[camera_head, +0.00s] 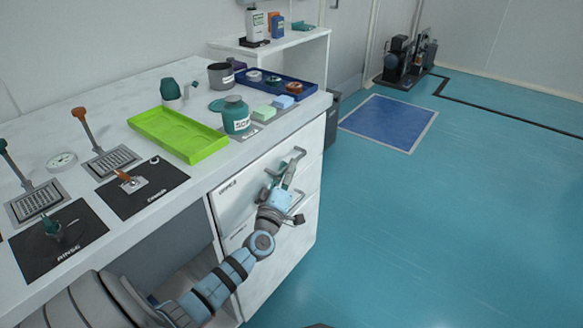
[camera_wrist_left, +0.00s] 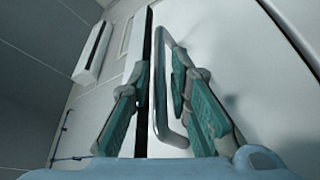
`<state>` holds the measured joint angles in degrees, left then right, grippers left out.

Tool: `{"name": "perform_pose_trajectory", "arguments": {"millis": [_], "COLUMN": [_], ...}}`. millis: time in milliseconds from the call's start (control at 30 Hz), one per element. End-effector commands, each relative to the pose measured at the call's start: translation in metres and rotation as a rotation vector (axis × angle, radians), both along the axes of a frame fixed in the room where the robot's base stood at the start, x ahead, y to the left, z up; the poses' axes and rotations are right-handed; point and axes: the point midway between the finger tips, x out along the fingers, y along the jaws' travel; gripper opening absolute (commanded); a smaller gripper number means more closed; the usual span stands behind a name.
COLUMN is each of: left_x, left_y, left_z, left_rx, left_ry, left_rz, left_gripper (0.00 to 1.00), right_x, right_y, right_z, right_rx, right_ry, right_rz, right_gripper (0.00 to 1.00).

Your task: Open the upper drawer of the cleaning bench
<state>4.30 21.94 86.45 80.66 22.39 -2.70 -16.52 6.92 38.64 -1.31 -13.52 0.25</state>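The cleaning bench (camera_head: 100,100) has a white upper drawer (camera_head: 243,190) at its right end, with a lower drawer front (camera_head: 300,215) below it. The upper drawer looks shut or nearly so. My left gripper (camera_head: 283,182) is at the drawer's front, by its metal bar handle (camera_head: 298,157). In the left wrist view, the handle (camera_wrist_left: 163,85) runs between the two green-padded fingers of the left gripper (camera_wrist_left: 163,100). The fingers are apart; the right one is close to the bar, and a gap shows on the left. My right gripper is not in view.
On the bench top are a green tray (camera_head: 180,133), a teal bottle (camera_head: 236,115), a dark blue tray (camera_head: 250,78) and several small items. An open recess (camera_head: 175,245) lies left of the drawers. The teal floor (camera_head: 430,220) to the right is clear.

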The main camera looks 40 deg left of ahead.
Motion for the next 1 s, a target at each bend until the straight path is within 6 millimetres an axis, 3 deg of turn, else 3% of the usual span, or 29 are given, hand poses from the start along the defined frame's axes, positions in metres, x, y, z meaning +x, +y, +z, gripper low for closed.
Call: {"name": "perform_pose_trajectory", "arguments": {"millis": [200, 467, 600, 1000], "left_x": [0.019, 0.021, 0.021, 0.020], "left_y": [0.007, 0.008, 0.008, 0.007], "left_z": [0.003, 0.005, 0.004, 0.004], "left_rx": [0.000, 0.001, 0.001, 0.000], "left_ry": [0.001, 0.001, 0.001, 0.002], "left_rz": [0.001, -0.001, -0.001, 0.001], "left_gripper": [0.18, 0.18, 0.00, 0.00], "right_x": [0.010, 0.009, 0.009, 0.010], "right_y": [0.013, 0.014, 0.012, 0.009], "right_z": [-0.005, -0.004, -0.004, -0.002], "right_rx": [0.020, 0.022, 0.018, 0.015], "right_ry": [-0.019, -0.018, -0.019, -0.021], "right_rz": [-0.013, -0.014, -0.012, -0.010], "right_gripper": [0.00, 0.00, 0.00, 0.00]}}
